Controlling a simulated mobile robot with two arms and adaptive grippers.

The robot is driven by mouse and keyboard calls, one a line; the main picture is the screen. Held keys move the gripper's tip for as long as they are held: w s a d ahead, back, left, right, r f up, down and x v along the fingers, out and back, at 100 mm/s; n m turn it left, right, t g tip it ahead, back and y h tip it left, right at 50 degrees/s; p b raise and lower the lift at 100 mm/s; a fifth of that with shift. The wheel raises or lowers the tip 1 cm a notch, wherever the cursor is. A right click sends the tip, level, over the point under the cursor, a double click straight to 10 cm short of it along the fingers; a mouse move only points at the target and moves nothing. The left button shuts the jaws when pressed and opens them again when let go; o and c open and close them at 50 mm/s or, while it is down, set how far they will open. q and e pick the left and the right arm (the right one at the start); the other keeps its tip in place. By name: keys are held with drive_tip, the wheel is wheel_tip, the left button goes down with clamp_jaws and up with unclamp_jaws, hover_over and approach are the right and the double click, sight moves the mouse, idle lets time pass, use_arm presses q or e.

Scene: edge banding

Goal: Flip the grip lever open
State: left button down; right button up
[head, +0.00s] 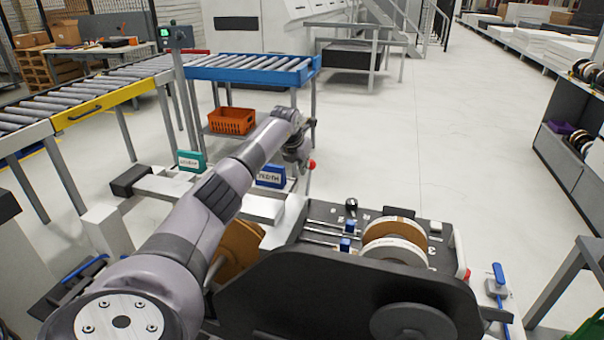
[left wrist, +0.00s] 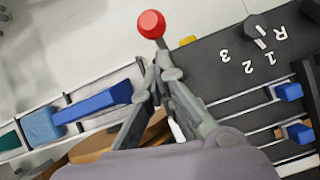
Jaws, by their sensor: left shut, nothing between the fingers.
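My left gripper (head: 301,168) reaches over the machine in the head view and points down; its fingers (left wrist: 153,82) are shut and empty in the left wrist view. A red ball knob (head: 312,164) shows just right of the fingers; in the left wrist view the red knob (left wrist: 151,24) is just beyond the fingertips. Its shaft is mostly hidden, and I cannot tell whether the fingers touch it. A long blue part (left wrist: 103,98) lies left of the fingers in the left wrist view. No label marks the grip lever. My right gripper is out of view.
The dark machine top holds a numbered dial (left wrist: 255,28), blue slider blocks (head: 347,244) and tape rolls (head: 396,250). A blue labelled plate (head: 270,177) and a teal labelled plate (head: 190,161) stand near my forearm. Roller conveyors (head: 252,66) stand behind.

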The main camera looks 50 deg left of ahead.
use_arm(q)
drive_tip(key=shift+w+a+f+b, duration=0.2)
drive_tip(key=shift+w+a+b, duration=0.25)
drive_tip(key=shift+w+a, duration=0.5)
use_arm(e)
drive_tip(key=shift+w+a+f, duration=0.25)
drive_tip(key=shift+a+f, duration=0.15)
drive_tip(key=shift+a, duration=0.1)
use_arm(q)
drive_tip(key=shift+w, duration=0.1)
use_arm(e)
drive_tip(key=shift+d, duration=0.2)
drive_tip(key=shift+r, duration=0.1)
